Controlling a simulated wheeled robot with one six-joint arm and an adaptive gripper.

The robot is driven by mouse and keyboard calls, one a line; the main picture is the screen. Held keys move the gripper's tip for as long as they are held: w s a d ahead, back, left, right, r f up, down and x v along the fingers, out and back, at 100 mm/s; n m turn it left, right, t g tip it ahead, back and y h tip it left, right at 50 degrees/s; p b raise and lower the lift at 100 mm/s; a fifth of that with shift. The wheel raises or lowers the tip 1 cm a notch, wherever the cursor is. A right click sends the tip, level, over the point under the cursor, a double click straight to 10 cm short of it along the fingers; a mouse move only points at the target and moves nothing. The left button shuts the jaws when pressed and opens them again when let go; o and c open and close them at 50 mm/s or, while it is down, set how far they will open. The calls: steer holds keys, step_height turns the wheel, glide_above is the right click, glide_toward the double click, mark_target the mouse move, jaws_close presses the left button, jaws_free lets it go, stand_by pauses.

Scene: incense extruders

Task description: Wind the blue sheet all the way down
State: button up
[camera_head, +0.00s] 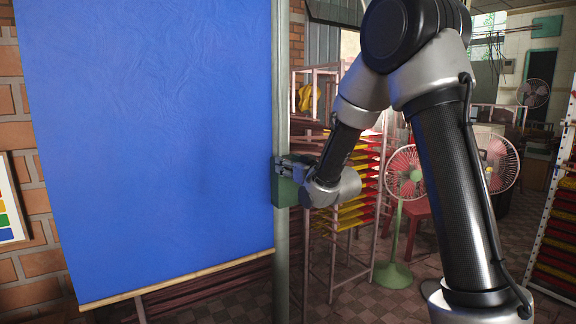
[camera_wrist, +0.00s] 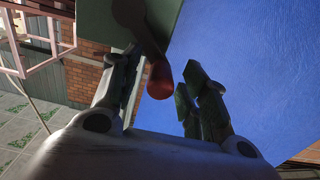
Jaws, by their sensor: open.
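The blue sheet (camera_head: 150,140) hangs flat at the left in the head view, with a wooden bar (camera_head: 180,281) along its slightly slanted bottom edge. It also fills the right of the wrist view (camera_wrist: 260,60). A green winch box (camera_head: 285,191) is fixed on the upright post beside the sheet. In the wrist view, a dark crank arm (camera_wrist: 140,25) ends in a red knob (camera_wrist: 160,80). My gripper (camera_wrist: 158,72) is open, with one finger on each side of the knob; I cannot tell whether either touches it. In the head view my gripper (camera_head: 296,170) hides the crank.
The pale green post (camera_head: 281,80) stands along the sheet's right edge. Behind my arm are a rack with red and yellow trays (camera_head: 357,200) and pink standing fans (camera_head: 405,172). A brick wall (camera_head: 20,130) is at the left. Some tiled floor shows below.

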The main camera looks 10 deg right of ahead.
steer(key=shift+w+a, duration=0.1)
steer(key=shift+w, duration=0.15)
jaws_close()
steer(key=shift+w+d+r+m, duration=0.3)
steer(key=shift+d+m, duration=0.5)
steer(key=shift+m, duration=0.75)
steer(key=shift+w+d+r+m, duration=0.2)
steer(key=shift+d+r+m, duration=0.25)
steer(key=shift+d+m, duration=0.75)
steer(key=shift+w+d+r+m, duration=0.25)
steer(key=shift+d+r+m, duration=0.15)
steer(key=shift+m, duration=1.45)
steer(key=shift+d, duration=0.1)
